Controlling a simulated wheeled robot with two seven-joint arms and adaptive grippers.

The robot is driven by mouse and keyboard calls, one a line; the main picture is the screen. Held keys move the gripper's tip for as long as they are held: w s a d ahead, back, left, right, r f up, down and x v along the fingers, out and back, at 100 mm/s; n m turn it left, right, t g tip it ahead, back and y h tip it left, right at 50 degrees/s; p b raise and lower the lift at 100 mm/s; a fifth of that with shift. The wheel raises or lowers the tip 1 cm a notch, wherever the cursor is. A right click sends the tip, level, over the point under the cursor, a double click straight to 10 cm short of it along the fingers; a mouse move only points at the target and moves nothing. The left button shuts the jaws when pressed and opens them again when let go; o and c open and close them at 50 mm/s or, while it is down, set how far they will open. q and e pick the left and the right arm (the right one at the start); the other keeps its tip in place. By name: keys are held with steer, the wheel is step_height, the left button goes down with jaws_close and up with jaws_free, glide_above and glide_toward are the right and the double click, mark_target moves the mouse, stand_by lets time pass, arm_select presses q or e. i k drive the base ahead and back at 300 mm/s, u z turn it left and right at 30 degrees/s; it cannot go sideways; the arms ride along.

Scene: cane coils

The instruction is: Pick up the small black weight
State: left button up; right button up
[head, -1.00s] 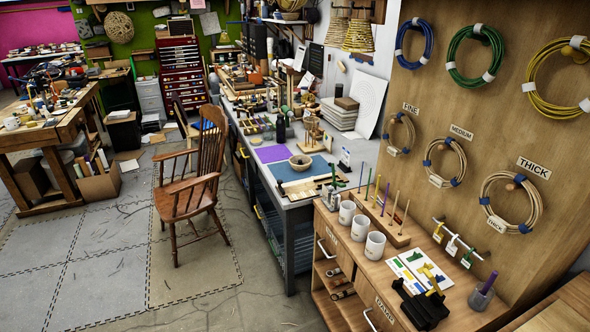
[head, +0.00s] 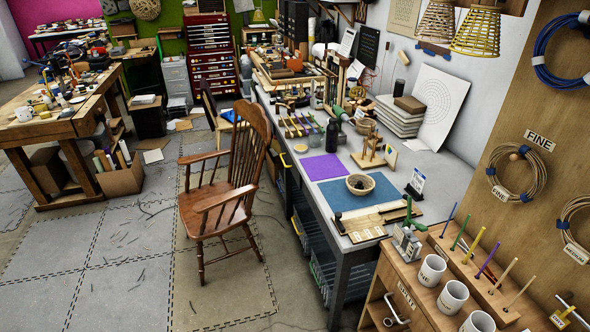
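I cannot make out a small black weight for certain in the head view. A dark upright bottle (head: 332,135) stands on the long grey workbench (head: 445,178), behind a blue mat (head: 346,193). A small woven basket (head: 360,184) sits on that mat, and a purple mat (head: 323,167) lies just beyond it. Nearer, a wooden board (head: 385,217) lies along the bench front, with a small metal and green device (head: 407,241) at the cabinet corner. Neither of my grippers shows in this view.
A wooden chair (head: 225,190) stands on the floor mats left of the bench. A wooden cabinet (head: 425,298) with white mugs (head: 432,270) and upright coloured sticks fills the lower right. Cane coils (head: 517,175) hang on the board above.

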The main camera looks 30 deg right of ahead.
mark_target(359, 186)
steer(key=i, duration=1.6)
steer(key=z, duration=1.2)
steer(key=i, duration=1)
steer(key=z, duration=0.95)
